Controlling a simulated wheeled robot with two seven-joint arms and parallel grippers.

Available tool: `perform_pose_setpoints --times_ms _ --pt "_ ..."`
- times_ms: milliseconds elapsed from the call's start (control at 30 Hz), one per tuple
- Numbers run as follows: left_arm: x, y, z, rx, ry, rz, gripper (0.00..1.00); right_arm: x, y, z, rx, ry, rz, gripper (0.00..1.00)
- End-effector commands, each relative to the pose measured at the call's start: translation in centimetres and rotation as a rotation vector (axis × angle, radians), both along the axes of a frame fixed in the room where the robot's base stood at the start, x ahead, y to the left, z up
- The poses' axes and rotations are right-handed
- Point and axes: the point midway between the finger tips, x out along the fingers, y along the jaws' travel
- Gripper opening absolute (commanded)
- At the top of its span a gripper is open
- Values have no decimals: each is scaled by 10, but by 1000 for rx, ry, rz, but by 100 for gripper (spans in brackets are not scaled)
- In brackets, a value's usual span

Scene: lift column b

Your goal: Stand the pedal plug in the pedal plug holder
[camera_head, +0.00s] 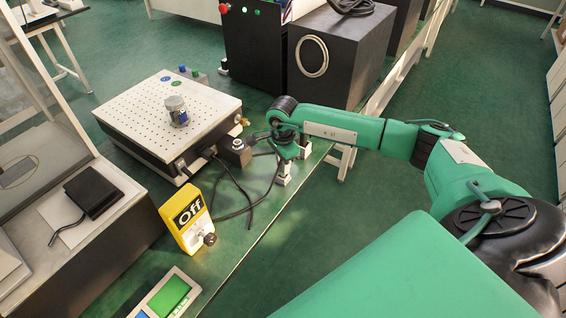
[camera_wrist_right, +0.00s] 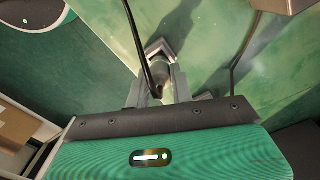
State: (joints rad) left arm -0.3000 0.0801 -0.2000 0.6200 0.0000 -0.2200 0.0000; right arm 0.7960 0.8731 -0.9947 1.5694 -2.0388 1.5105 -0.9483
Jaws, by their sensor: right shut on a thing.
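My right gripper (camera_head: 294,166) is over the right edge of the green bench, its pale fingers pointing down. In the right wrist view its fingers (camera_wrist_right: 159,72) are shut on a dark plug with a black cable, which I take as the pedal plug (camera_wrist_right: 157,84). The plug's far end is hard to make out between the fingers. A small dark block (camera_head: 235,151) with a round top stands on the bench left of the gripper, apart from it. I cannot tell whether this block is the pedal plug holder. My left gripper is not in view.
A perforated plate (camera_head: 180,105) carrying a small metal jar (camera_head: 176,111) is left of the block. A yellow "Off" switch box (camera_head: 187,218) and a green-screened device (camera_head: 168,297) stand nearer. Black cables (camera_head: 247,203) lie across the bench (camera_head: 225,245).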

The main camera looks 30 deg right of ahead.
Motion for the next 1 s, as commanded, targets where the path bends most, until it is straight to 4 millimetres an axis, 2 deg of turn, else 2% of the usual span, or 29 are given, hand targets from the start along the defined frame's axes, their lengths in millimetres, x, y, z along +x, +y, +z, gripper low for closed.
perform_pose_setpoints --times_ms 700,733,833,1000 --pt "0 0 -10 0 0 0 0 0 0 -12 0 0 0 0" --pt "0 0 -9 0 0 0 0 0 0 -11 0 0 0 29" --pt "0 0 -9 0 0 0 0 0 0 -11 0 0 0 48" --pt "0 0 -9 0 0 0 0 0 0 -11 0 0 0 48"
